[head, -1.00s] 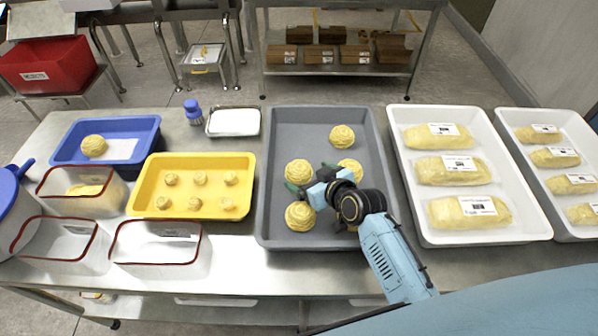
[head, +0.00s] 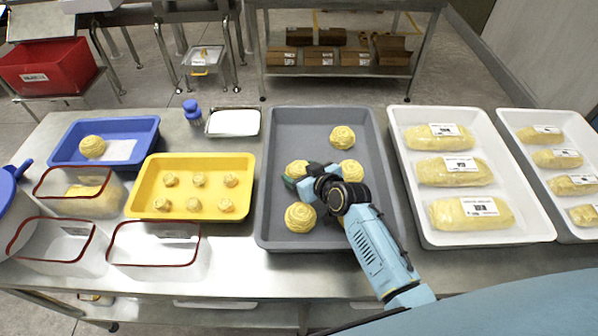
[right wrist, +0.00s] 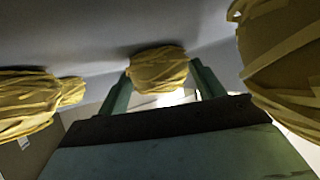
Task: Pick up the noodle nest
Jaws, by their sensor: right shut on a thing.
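Several pale yellow noodle nests lie in the grey tray (head: 286,122). My right gripper (head: 297,181) is at the left-middle nest (head: 297,167) and partly hides it. In the right wrist view, this nest (right wrist: 158,70) sits between the two green fingers (right wrist: 160,84), which are shut on it. I cannot tell whether it is clear of the tray floor. Other nests stay in the tray: one at the back (head: 342,137), one to the right (head: 350,171) and one at the front (head: 300,217). My left gripper is not in view.
A yellow tray (head: 190,213) with several small nests and a blue tray (head: 65,152) with one nest (head: 92,147) stand to the left. Clear red-rimmed bins (head: 155,263) are at the front left. White trays (head: 485,239) with wrapped packs stand to the right.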

